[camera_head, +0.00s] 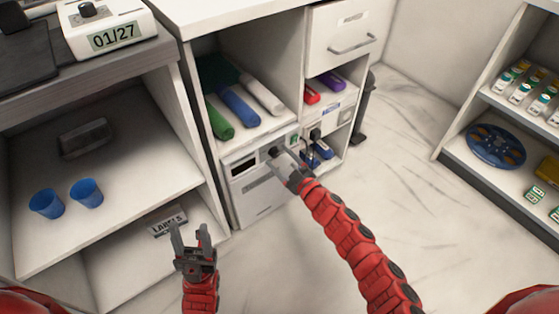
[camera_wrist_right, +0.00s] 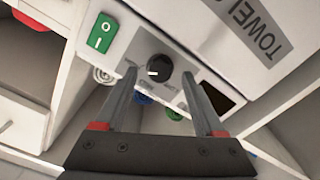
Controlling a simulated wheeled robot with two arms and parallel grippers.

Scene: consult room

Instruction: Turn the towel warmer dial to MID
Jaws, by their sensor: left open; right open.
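The towel warmer (camera_head: 262,196) is a white box low in the middle cabinet. Its front panel carries a round black dial (camera_wrist_right: 158,70) with a white pointer mark, which points toward the left in the right wrist view. The small markings around the dial are too blurred to read. My right gripper (camera_head: 277,158) is at the panel; in the right wrist view its open fingers (camera_wrist_right: 156,78) extend toward the dial, one on either side of it. I cannot tell if they touch it. My left gripper (camera_head: 188,232) is open and empty, in front of the lower left shelf.
A green rocker switch (camera_wrist_right: 101,33) sits beside the dial. Rolled green, blue and white towels (camera_head: 238,106) lie on the shelf above. Two blue cups (camera_head: 66,198) stand on the left shelf. A drawer (camera_head: 345,42) is upper right. The floor (camera_head: 405,150) to the right is clear.

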